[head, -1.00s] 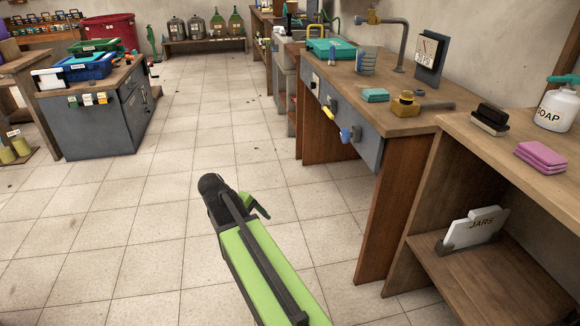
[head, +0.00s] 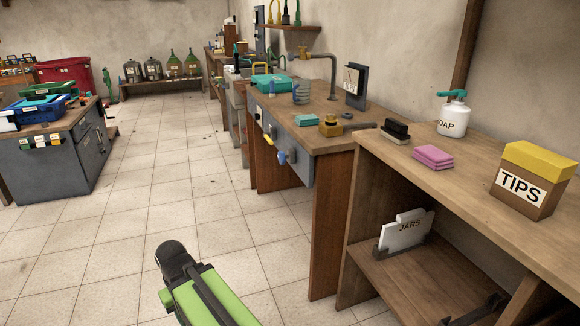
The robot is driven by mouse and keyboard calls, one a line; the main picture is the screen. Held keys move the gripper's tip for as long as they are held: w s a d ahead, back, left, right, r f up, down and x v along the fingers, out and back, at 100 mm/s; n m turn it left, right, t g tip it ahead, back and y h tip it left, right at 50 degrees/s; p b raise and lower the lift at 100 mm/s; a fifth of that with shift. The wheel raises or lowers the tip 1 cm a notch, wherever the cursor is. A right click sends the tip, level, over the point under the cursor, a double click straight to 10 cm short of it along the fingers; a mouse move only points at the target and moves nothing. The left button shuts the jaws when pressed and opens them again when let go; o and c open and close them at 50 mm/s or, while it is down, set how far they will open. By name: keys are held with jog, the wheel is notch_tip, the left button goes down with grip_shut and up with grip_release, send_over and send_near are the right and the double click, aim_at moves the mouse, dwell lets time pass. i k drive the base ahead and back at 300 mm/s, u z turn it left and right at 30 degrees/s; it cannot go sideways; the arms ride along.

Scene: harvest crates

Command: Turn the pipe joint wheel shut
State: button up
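A bent grey pipe (head: 331,78) rises from the back of the far workbench. A small brass-coloured fitting (head: 304,53) sits at its upper left end. It is too small to tell whether this is the pipe joint wheel, or whether it stands open or shut. My arm, with a green link and dark rounded joint, shows at the bottom, well short of the bench. My gripper's fingers are not visible.
The tiled floor left of the benches is clear. The far workbench (head: 332,140) has yellow and blue handles on its front. The near bench (head: 420,170) holds a soap bottle (head: 454,118), pink sponges (head: 432,157) and a TIPS box (head: 525,190). A grey cabinet (head: 50,165) stands left.

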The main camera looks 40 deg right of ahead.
aim_at(282, 158)
jog(key=z, duration=0.5)
jog(key=i, duration=0.85)
jog(key=z, duration=0.4)
jog(key=k, duration=0.1)
jog(key=u, duration=2.3)
jog(key=i, duration=0.55)
jog(key=u, duration=0.15)
jog(key=k, duration=0.5)
jog(key=z, duration=0.45)
jog(key=i, duration=0.25)
jog(key=u, duration=0.4)
